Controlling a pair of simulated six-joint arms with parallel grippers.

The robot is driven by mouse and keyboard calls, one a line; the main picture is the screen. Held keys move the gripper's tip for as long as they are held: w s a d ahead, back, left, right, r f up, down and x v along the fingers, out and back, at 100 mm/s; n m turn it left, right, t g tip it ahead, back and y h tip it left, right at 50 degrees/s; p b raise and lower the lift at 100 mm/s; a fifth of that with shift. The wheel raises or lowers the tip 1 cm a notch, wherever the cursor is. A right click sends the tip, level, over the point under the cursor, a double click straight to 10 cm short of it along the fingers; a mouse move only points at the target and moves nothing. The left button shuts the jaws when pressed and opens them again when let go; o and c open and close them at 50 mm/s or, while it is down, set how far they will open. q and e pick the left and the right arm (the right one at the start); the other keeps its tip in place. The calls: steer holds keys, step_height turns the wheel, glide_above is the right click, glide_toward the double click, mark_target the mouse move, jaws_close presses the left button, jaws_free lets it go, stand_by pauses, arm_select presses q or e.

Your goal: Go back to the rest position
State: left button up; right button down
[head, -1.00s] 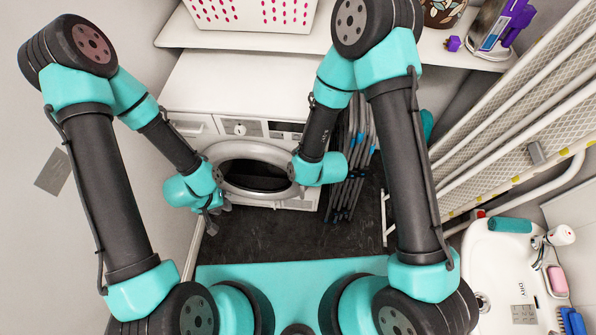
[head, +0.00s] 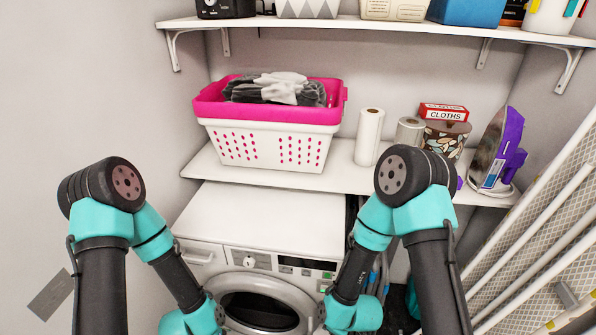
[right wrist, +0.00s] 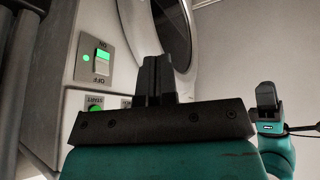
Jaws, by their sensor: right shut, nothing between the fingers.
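My right gripper (right wrist: 157,80) is shut and empty in the right wrist view. Both of my arms reach down in front of the white dryer (head: 262,215) in the head view, and the hands are cut off at the bottom edge. A teal and dark part at the right of the right wrist view looks like my left gripper (right wrist: 268,100); whether it is open or shut is unclear. In that view, a panel with an ON/OFF switch (right wrist: 101,63) and a green START button (right wrist: 96,104) is left of my right fingers. The dryer's round door (head: 258,312) is partly cut off.
A pink-and-white laundry basket (head: 265,145) with grey cloths stands on the shelf above the dryer. Paper rolls (head: 369,137), a CLOTHS box (head: 444,112) and a purple iron (head: 498,150) are to its right. Slatted racks (head: 540,235) line the right side.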

steer(key=s+d+f+m+g, duration=0.2)
steer(key=s+d+m, duration=0.5)
steer(key=d+m, duration=0.5)
steer(key=shift+s+d+f+m+g, duration=0.25)
steer(key=shift+m+g, duration=0.25)
steer(key=shift+m, duration=0.4)
stand_by(1.1)
